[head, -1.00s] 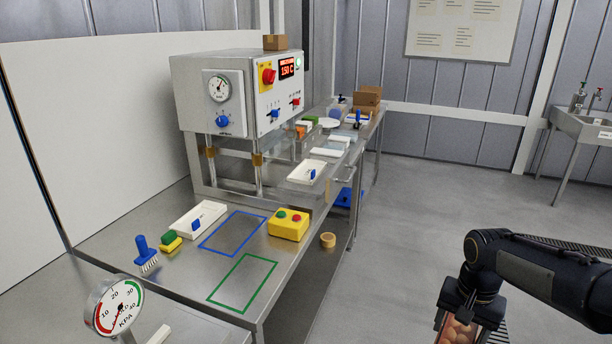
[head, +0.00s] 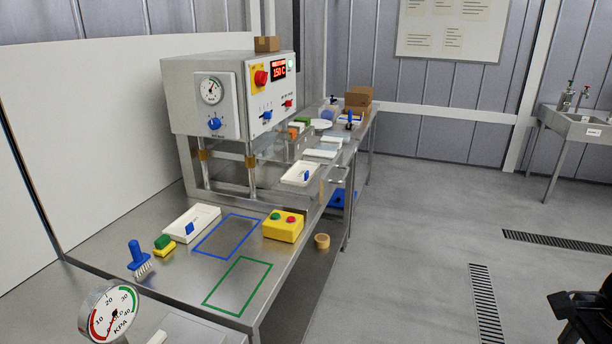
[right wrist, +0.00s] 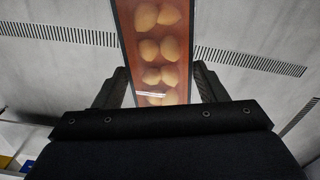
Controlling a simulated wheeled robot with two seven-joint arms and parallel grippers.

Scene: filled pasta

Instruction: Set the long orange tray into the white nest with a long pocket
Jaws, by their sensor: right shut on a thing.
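The tray is over the grey floor, away from the bench. In the head view only a dark part of my right arm shows at the lower right edge; the tray is out of that view. I cannot tell which has the long pocket. My left gripper is not in view.
The steel bench (head: 190,285) has blue (head: 228,237) and green (head: 237,284) outlines. A yellow button box (head: 283,229), a blue brush (head: 138,256) and a pressure gauge (head: 108,312) stand around them. A press machine (head: 215,100) rises behind. The floor to the right is open.

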